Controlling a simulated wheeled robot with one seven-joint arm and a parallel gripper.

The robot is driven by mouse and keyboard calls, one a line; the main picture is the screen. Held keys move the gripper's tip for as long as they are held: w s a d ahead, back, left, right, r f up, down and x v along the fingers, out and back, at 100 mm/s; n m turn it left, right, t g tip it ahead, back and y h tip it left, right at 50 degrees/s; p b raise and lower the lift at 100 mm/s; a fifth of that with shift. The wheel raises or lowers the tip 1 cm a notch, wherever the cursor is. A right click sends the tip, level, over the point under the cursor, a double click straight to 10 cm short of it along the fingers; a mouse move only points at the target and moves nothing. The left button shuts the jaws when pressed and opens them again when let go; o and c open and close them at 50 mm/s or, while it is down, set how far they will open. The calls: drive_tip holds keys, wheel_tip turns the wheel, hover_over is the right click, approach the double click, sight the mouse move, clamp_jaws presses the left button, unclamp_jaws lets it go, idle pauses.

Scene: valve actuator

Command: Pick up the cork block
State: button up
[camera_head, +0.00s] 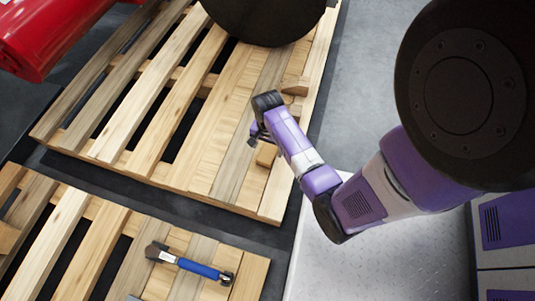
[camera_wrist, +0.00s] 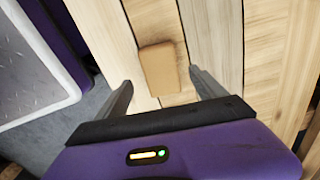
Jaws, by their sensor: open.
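The cork block (camera_wrist: 159,67) is a small tan block with rounded corners, lying on the pale slats of a wooden pallet (camera_wrist: 107,32). In the wrist view it sits ahead of and between the two fingers of my gripper (camera_wrist: 160,80), which is open and empty. The fingers appear apart from it. In the head view my gripper (camera_head: 255,135) hangs over the right part of the pallet. A tan block (camera_head: 266,154) shows just below it, partly hidden by my arm, and appears to be the cork block.
Another wooden piece (camera_head: 295,86) lies farther back on the pallet. A blue-handled tool (camera_head: 192,266) lies on a nearer pallet (camera_head: 115,228). A red object (camera_head: 60,35) is at upper left, and a dark round object (camera_head: 263,18) stands at the back. Grey floor (camera_head: 350,100) is clear to the right.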

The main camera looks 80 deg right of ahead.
sight(268, 153)
wheel_tip(268, 153, down, 5)
drive_tip(key=b, duration=0.3)
drive_tip(key=shift+r, duration=0.1)
drive_tip(key=c, duration=1.5)
drive_tip(key=shift+c, duration=0.2)
wheel_tip(268, 153, up, 20)
drive_tip(key=p, duration=1)
drive_tip(key=shift+w, duration=0.1)
